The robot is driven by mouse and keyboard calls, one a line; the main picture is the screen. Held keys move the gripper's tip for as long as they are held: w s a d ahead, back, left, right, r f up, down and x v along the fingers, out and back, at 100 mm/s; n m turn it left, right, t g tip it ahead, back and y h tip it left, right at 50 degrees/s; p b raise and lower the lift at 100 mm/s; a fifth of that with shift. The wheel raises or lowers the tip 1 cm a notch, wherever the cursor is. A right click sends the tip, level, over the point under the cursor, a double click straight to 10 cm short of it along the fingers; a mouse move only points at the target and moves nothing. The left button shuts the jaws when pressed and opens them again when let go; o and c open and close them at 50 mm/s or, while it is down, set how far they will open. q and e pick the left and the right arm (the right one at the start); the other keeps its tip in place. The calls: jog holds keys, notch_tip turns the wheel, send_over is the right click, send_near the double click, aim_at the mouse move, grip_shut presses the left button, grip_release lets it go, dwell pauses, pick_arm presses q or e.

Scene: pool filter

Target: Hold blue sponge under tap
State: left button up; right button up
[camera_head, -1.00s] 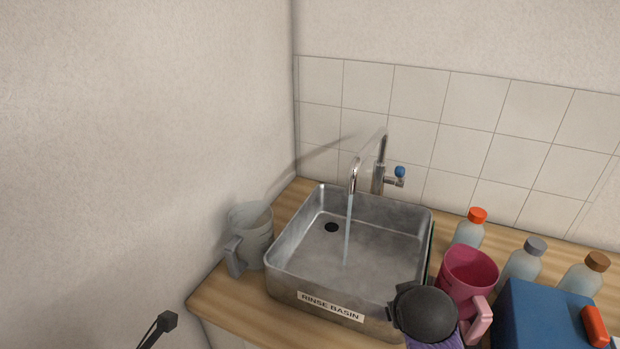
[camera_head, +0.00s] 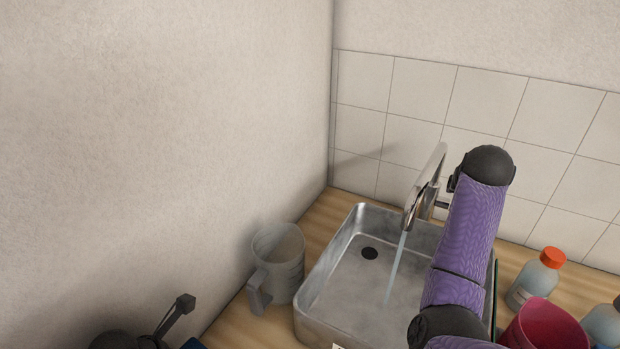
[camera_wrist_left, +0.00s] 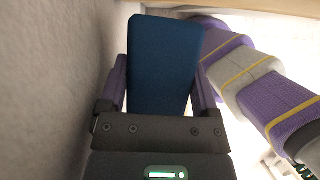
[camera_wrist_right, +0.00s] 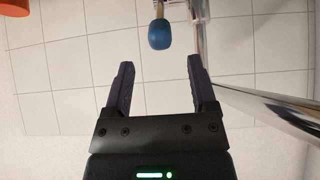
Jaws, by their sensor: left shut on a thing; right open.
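The blue sponge (camera_wrist_left: 165,50) is held between the fingers of my left gripper (camera_wrist_left: 160,85) in the left wrist view. In the head view the left gripper is not clearly seen. The tap (camera_head: 413,205) runs, and its water stream (camera_head: 396,268) falls into the metal rinse basin (camera_head: 335,262). My right arm, purple with a black joint, reaches over the basin's right side and hides part of the tap. In the right wrist view my right gripper (camera_wrist_right: 160,62) is open and empty, with the blue tap knob (camera_wrist_right: 160,34) ahead of its fingertips.
A grey translucent jug (camera_head: 280,262) stands left of the basin, near the side wall. A pink jug (camera_head: 545,328) and a bottle with an orange cap (camera_head: 537,280) stand to its right. The tiled wall (camera_head: 415,105) is close behind the tap.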

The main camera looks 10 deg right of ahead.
pick_arm(q)
notch_tip(320, 180, down, 2)
jog(key=shift+f+b, duration=0.15)
jog(key=shift+b, duration=0.75)
pick_arm(e)
jog(key=x, duration=0.6)
jog(key=shift+w+d+f, duration=0.15)
jog(key=shift+w+f, duration=0.05)
jog(key=shift+c, duration=0.2)
grip_shut()
jog(key=shift+f, duration=0.1)
